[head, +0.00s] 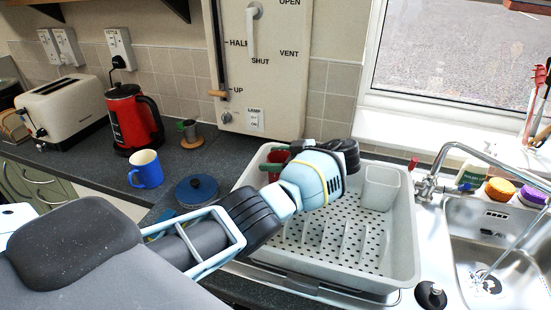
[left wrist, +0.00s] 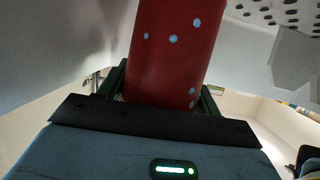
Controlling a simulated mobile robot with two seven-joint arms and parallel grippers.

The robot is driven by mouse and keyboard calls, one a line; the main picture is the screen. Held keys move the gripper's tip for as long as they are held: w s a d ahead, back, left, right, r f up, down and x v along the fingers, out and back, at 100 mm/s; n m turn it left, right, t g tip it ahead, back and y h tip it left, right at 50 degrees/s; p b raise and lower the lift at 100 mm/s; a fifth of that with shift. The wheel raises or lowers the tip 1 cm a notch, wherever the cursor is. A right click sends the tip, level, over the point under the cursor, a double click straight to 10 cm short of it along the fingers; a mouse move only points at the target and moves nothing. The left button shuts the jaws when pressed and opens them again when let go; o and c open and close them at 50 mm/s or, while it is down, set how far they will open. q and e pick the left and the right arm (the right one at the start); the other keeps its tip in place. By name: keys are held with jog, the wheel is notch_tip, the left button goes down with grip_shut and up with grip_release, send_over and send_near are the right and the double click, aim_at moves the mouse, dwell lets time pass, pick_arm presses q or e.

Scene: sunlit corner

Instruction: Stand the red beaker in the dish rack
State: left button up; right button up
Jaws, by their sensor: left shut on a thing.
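The red beaker (head: 279,156) shows only in part in the head view, at the back left of the dish rack and partly hidden behind my left wrist. In the left wrist view the beaker (left wrist: 172,50) is red with pale blue dots and runs up out of the picture. My left gripper (left wrist: 162,92) is shut on it, with a dark green finger on each side. The pale grey dish rack (head: 402,245) has a perforated floor, upright dividers and a cup at its back right. I cannot tell whether the beaker touches the rack floor. My right gripper is not in view.
A blue mug (head: 146,170), a dark blue lid (head: 197,189), a red kettle (head: 134,118) and a toaster (head: 62,107) stand on the counter at left. A tap (head: 430,183) and sink (head: 500,268) are right of the rack. The rack's front and middle look empty.

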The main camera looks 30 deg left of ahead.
pick_arm(q)
jog(key=o, duration=1)
jog(key=shift+f, duration=0.1)
jog(key=shift+r, duration=0.25)
jog(key=shift+b+v, duration=0.3)
jog(key=shift+v, duration=3.45)
jog(key=shift+f, duration=0.1)
